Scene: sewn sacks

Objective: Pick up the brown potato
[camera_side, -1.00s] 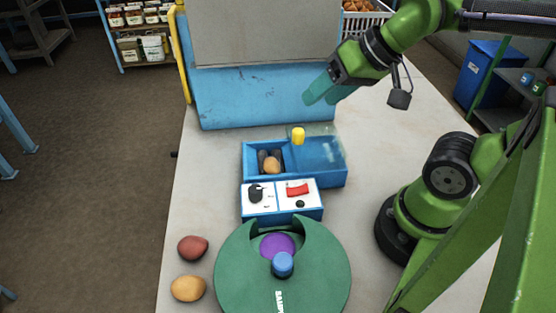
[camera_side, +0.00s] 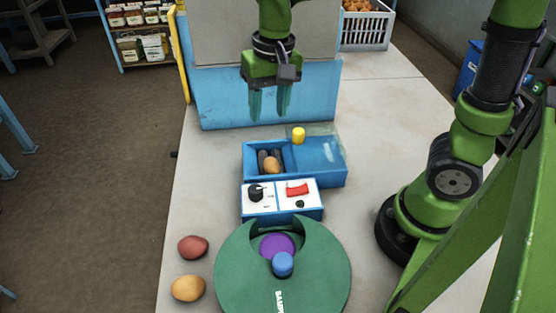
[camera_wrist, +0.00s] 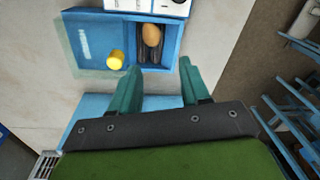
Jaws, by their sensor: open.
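A tan-brown potato (camera_side: 272,165) lies in the left compartment of a blue box (camera_side: 335,182), on dark rollers or slats. It also shows in the wrist view (camera_wrist: 151,36), ahead of my fingers. A yellowish-brown potato (camera_side: 188,289) and a reddish potato (camera_side: 193,247) lie on the table at front left; I cannot tell for sure which is meant by brown. My gripper (camera_side: 269,117) is open and empty, pointing down behind and above the box. Its two green fingers (camera_wrist: 160,67) are apart in the wrist view.
A blue sloped panel (camera_side: 225,100) stands close behind the gripper.

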